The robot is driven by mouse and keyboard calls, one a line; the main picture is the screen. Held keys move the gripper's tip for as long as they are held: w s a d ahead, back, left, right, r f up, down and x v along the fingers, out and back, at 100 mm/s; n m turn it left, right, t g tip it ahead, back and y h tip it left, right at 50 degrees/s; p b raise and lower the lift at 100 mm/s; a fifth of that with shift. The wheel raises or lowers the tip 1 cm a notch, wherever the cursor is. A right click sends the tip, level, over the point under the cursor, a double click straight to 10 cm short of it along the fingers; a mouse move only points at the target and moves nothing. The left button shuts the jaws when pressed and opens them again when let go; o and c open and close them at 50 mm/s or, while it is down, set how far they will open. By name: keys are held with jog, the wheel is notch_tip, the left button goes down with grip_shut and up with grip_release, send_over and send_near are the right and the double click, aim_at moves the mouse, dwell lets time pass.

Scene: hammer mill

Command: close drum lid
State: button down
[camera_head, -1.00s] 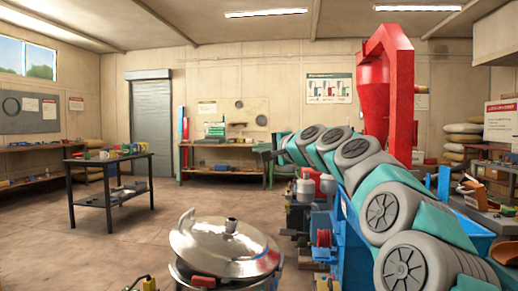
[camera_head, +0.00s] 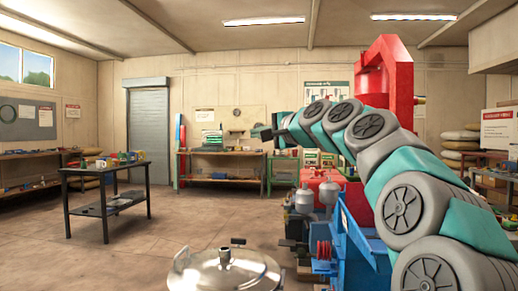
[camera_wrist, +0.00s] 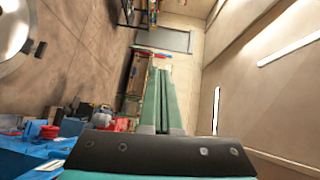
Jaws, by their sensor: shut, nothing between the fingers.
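The drum lid (camera_head: 205,274) is a shiny silver disc with a central knob and a raised lug at its left edge. It is cut off by the bottom edge of the head view, so the drum body is out of sight and I cannot tell whether the lid is seated. A pale disc, probably the lid (camera_wrist: 15,32), shows at the left edge of the wrist view. My gripper (camera_head: 258,133) is shut and empty in mid-air, well above and beyond the lid. Its two green fingers (camera_wrist: 157,80) lie side by side in the wrist view.
A blue and red machine (camera_head: 355,240) stands right of the lid, under my arm. A dark table (camera_head: 108,207) with small items stands at the left. A workbench (camera_head: 222,155) lines the back wall. The floor between lid and table is clear.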

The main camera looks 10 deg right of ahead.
jog(key=shift+s+a+r, duration=0.2)
jog(key=shift+s+r, duration=0.4)
jog(key=shift+s+a+r, duration=0.2)
jog(key=shift+s+r, duration=0.35)
jog(key=s+a+f+n+g+h, duration=0.1)
jog(key=s+a+f+n+g, duration=0.15)
jog(key=s+f, duration=0.6)
jog(key=s+a+f+n+g+h, duration=0.1)
jog(key=s+f+n+g, duration=0.2)
jog(key=f, duration=1)
jog(key=s+a+f+n+g+h, duration=0.15)
jog(key=s+f+g, duration=0.35)
jog(key=f, duration=0.6)
jog(key=s+d+f+n+g+h, duration=0.1)
jog(key=s+d+f+g, duration=0.1)
jog(key=s+f, duration=0.5)
jog(key=s+d+f+n+g+h, duration=0.2)
jog(key=s+d+f, duration=0.2)
jog(key=s, duration=0.9)
jog(key=s+d+f+n+g+h, duration=0.1)
jog(key=s+d+f+g, duration=0.1)
jog(key=s+f, duration=0.8)
jog(key=shift+s+d+f+n+g, duration=0.3)
jog(key=shift+d+f+n+g, duration=0.05)
jog(key=shift+d+f+n, duration=0.1)
